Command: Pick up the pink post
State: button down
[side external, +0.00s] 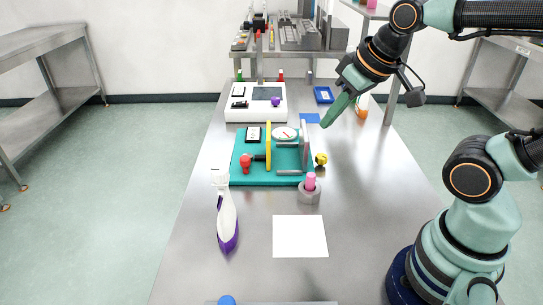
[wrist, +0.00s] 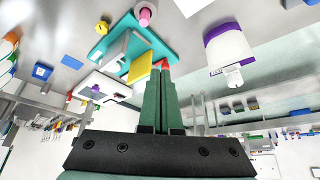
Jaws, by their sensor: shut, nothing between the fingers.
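The pink post (side external: 311,180) stands upright in a grey round holder (side external: 309,195) on the metal table, at the front right corner of the teal board. In the wrist view the pink post (wrist: 145,16) shows at the top edge, beyond my fingertips. My gripper (side external: 325,122) is above the table, behind and above the post, and well apart from it. Its green fingers are together in the wrist view (wrist: 160,75), with nothing held.
A white and purple bottle (side external: 227,215) stands left; a white sheet (side external: 300,237) lies in front. The right front table is clear.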

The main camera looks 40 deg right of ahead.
jog(key=c, duration=0.6)
grip_release()
jog(key=m+g, duration=0.6)
jog(key=m, duration=0.3)
send_near(311, 175)
notch_tip(311, 175, down, 10)
jog(key=shift+s+f, duration=0.15)
